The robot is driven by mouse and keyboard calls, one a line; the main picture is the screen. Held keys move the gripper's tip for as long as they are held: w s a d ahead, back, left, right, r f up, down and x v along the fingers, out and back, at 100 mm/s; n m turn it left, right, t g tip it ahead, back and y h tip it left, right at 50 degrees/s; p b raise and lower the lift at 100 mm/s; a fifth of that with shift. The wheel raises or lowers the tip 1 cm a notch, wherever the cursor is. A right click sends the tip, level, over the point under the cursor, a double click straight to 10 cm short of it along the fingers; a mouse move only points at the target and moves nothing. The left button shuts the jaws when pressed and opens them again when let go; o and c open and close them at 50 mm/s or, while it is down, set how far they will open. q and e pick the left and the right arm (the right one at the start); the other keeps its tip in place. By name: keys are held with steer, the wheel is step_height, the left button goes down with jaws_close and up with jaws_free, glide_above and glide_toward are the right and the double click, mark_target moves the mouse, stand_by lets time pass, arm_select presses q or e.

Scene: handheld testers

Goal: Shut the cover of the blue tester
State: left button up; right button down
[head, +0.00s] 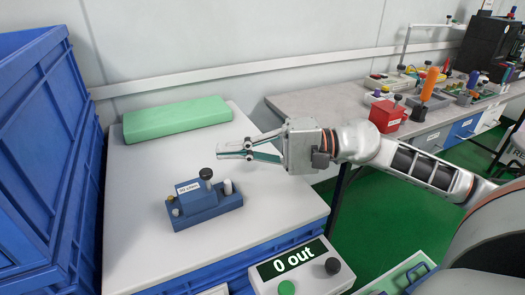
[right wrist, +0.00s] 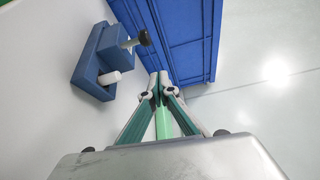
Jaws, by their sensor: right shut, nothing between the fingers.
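The blue tester (head: 206,212) sits on the white table top. It has a raised blue block with a white label, a dark knob (head: 206,174) on a post, a white peg (head: 228,187) and small brass-coloured parts on its left. I cannot tell clearly which part is the cover or how far it is open. In the right wrist view the tester (right wrist: 90,68) is at the upper left, apart from the fingers. My right gripper (head: 222,152) is shut and empty, above the table and beyond the tester; its tips meet in the wrist view (right wrist: 158,76). My left gripper is not in view.
A green block (head: 177,119) lies at the table's back. Stacked blue crates (head: 45,130) stand at the left. A bench (head: 325,103) at the right holds a red tester (head: 387,115) and tools.

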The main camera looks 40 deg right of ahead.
steer(key=shift+f+v, duration=0.15)
steer(key=shift+v, duration=1.55)
steer(key=shift+f+v, duration=0.15)
steer(key=shift+v, duration=1.5)
